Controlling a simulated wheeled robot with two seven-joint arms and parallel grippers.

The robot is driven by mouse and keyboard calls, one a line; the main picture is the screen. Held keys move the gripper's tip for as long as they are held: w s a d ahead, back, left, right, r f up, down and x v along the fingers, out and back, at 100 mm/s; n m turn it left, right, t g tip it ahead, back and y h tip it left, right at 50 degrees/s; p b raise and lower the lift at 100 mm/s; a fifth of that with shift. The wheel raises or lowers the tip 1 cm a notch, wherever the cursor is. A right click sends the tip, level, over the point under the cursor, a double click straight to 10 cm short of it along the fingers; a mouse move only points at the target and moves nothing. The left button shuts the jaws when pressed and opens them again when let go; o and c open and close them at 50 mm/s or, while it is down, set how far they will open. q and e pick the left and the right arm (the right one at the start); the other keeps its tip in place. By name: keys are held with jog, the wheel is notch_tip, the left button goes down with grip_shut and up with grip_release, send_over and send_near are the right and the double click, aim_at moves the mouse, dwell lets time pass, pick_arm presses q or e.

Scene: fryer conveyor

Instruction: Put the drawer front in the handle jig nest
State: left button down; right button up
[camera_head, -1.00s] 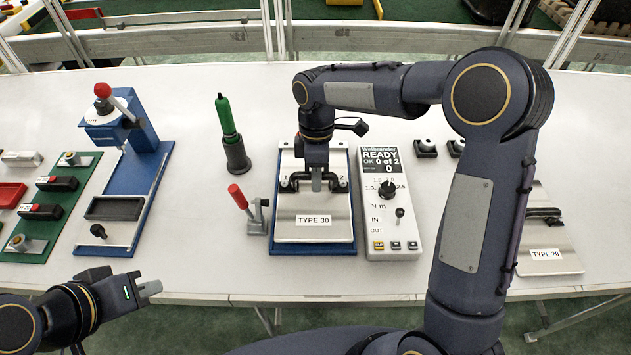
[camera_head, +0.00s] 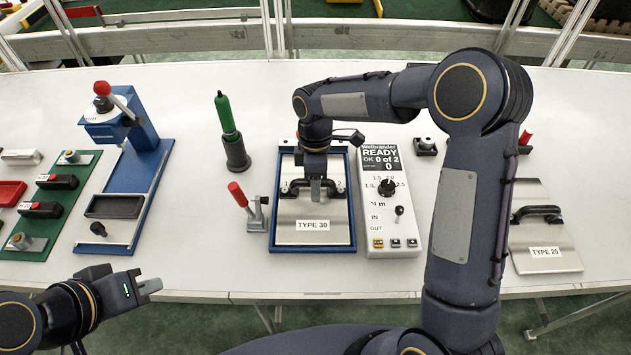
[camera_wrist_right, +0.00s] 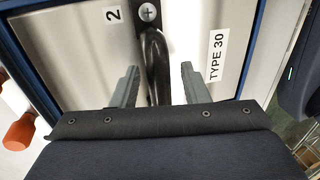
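The TYPE 30 drawer front (camera_head: 312,209), a metal plate with a dark bar handle, lies flat inside the blue rim of the handle jig nest (camera_head: 353,222). The rim shows around the plate. My right gripper (camera_head: 316,196) is over the middle of the handle. In the right wrist view its fingers (camera_wrist_right: 160,90) stand apart on either side of the dark handle (camera_wrist_right: 157,50), with gaps visible, so it looks open. My left gripper (camera_head: 152,286) is off the table's front edge at lower left, empty; its finger opening is unclear.
A red-handled clamp (camera_head: 240,197) stands left of the nest, and a grey control box (camera_head: 392,222) right of it. A green-handled driver (camera_head: 227,125) stands behind. A TYPE 20 drawer front (camera_head: 541,238) lies far right. A blue press (camera_head: 130,180) stands left.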

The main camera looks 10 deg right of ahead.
jog(key=shift+r, duration=0.3)
notch_tip(320, 180, up, 12)
jog(key=w, duration=0.2)
jog(key=shift+d+f, duration=0.2)
jog(key=shift+d, duration=0.1)
jog(key=s+d+r+m+t+y, duration=0.25)
jog(key=s+d+r+m, duration=0.25)
jog(key=s+d+m, duration=0.55)
jog(key=s+f+m+t, duration=0.2)
jog(key=s+m, duration=0.1)
jog(key=s, duration=0.4)
jog(key=s+f+m+t, duration=0.2)
jog(key=s+m+t, duration=0.1)
jog(key=s, duration=0.5)
jog(key=shift+a+f+m+y, duration=0.3)
jog(key=shift+f+m+y, duration=0.15)
jog(key=shift+m, duration=0.1)
